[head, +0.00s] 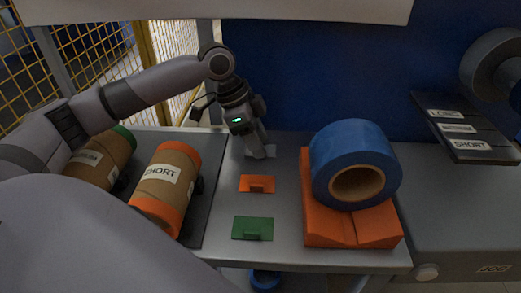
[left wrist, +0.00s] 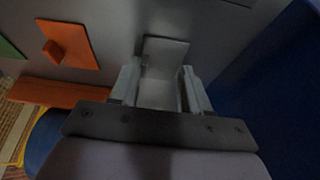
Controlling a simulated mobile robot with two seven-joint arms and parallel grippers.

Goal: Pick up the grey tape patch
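The grey tape patch (head: 271,150) lies on the grey table top, partly hidden behind my left gripper (head: 260,154) in the head view. In the left wrist view the patch (left wrist: 166,52) shows between and just beyond the fingertips of my left gripper (left wrist: 160,80). The fingers are apart, one on each side of it, with its lighter raised part between them. I cannot tell whether either finger touches it. My right gripper is not in view.
An orange patch (head: 257,184) and a green patch (head: 252,229) lie nearer the front. A blue roll (head: 350,140) rests on an orange cradle (head: 325,232) at right. Brown rolls marked SHORT (head: 165,190) and another (head: 90,170) lie at left.

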